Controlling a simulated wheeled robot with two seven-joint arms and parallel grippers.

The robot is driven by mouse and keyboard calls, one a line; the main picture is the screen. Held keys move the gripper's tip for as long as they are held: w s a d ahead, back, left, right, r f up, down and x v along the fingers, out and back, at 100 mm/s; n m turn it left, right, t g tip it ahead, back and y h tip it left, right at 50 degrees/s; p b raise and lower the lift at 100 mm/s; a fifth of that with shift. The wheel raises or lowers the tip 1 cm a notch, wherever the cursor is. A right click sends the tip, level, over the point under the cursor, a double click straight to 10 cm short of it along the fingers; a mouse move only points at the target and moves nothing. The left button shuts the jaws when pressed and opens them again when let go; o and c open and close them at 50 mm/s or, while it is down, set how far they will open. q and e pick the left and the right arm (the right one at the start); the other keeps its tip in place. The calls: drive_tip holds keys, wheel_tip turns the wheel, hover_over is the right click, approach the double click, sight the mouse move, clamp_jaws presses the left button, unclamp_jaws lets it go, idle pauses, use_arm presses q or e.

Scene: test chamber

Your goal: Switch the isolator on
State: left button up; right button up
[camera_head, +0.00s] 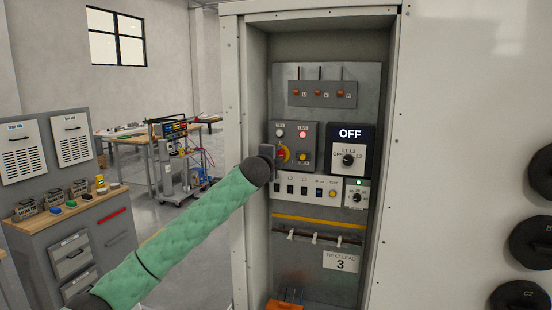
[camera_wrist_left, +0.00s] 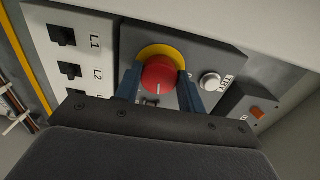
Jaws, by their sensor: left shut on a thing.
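The isolator is a red rotary knob on a yellow disc, on a grey panel inside the open cabinet. In the left wrist view the red knob (camera_wrist_left: 160,77) sits between the two blue fingers of my left gripper (camera_wrist_left: 160,88), which is shut on it. A white line shows on the knob face. In the head view the isolator (camera_head: 283,153) is partly hidden by my left gripper (camera_head: 272,152), whose green-sleeved arm comes in from the lower left. A display (camera_head: 350,133) to its right reads OFF. A red lamp (camera_head: 303,134) glows above right of the knob. My right gripper is not in view.
A selector dial (camera_head: 348,160) sits under the display. A white strip of switches (camera_head: 305,190) lies below the isolator panel. The cabinet's left frame (camera_head: 235,100) stands close to my arm. Round black fittings (camera_head: 535,240) stick out at the far right.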

use_arm(q)
drive_tip(key=shift+f+m, duration=0.15)
drive_tip(key=shift+m, duration=0.85)
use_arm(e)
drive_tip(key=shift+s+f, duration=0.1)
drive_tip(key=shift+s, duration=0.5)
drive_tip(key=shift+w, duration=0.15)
use_arm(q)
drive_tip(key=o, duration=1)
drive_tip(key=shift+d, duration=0.1)
drive_tip(key=shift+c, duration=0.2)
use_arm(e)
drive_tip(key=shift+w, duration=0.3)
use_arm(q)
drive_tip(key=shift+s, duration=0.1)
